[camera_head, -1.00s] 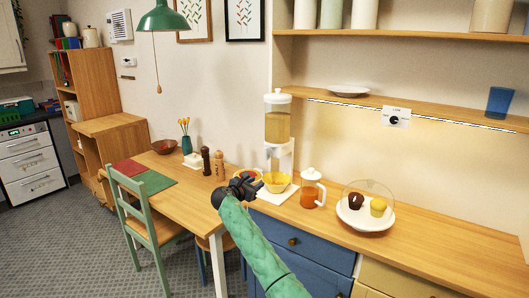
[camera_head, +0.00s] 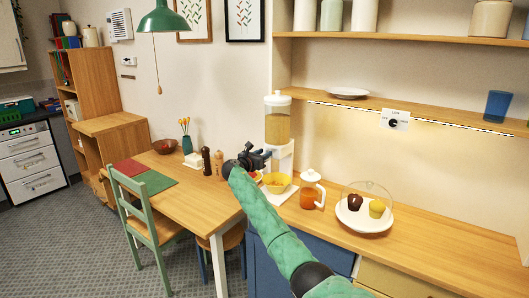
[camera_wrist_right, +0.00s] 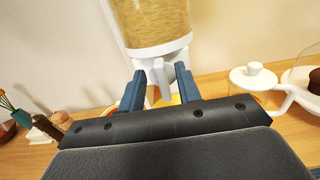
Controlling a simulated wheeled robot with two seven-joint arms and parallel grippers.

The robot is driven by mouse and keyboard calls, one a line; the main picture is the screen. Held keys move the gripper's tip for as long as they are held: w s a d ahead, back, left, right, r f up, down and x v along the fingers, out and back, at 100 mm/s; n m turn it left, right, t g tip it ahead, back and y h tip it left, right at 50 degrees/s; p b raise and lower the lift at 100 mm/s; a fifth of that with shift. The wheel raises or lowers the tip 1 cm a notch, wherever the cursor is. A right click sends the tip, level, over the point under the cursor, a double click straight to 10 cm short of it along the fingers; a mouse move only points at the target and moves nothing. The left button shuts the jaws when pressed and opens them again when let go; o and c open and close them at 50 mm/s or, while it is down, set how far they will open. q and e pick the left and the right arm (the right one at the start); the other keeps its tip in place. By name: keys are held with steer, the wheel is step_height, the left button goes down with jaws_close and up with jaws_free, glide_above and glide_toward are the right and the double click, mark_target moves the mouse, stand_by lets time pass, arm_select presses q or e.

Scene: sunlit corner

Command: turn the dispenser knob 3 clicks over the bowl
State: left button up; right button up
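The dispenser (camera_head: 277,128) stands on the counter, a clear canister of grain-like food with a white lid on a white stand. Its canister fills the top of the right wrist view (camera_wrist_right: 150,25). The pale knob (camera_wrist_right: 162,77) sits below the canister, between my right fingers. The yellow bowl (camera_head: 277,183) stands under the dispenser; only a yellow sliver of it shows between the fingers in the wrist view. My right gripper (camera_head: 264,156) is in front of the dispenser, above and left of the bowl. Its fingers are open, with gaps beside the knob. My left gripper is out of view.
A glass jug (camera_head: 312,190) of orange drink stands right of the bowl, then a domed stand (camera_head: 364,219) with muffins. Pepper mills (camera_head: 206,161) stand to the left on the table. A shelf (camera_head: 400,108) runs above the counter. The counter's right end is clear.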

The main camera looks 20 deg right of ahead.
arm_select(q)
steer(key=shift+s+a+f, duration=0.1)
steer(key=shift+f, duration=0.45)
arm_select(e)
steer(key=shift+w+d, duration=0.4)
steer(key=shift+d, duration=0.1)
jaws_close()
arm_select(q)
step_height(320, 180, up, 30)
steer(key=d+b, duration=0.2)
steer(key=b, duration=0.6)
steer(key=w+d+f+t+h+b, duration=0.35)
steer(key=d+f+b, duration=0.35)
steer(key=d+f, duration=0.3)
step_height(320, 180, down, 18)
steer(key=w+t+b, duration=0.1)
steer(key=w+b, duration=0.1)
steer(key=b, duration=0.1)
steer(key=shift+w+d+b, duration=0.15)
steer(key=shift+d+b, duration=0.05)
steer(key=shift+b, duration=0.15)
arm_select(e)
steer(key=m, duration=0.6)
steer(key=s+f+m, duration=0.1)
steer(key=m, duration=0.5)
steer(key=d+f+m, duration=0.1)
steer(key=m, duration=0.5)
steer(key=shift+s, duration=0.2)
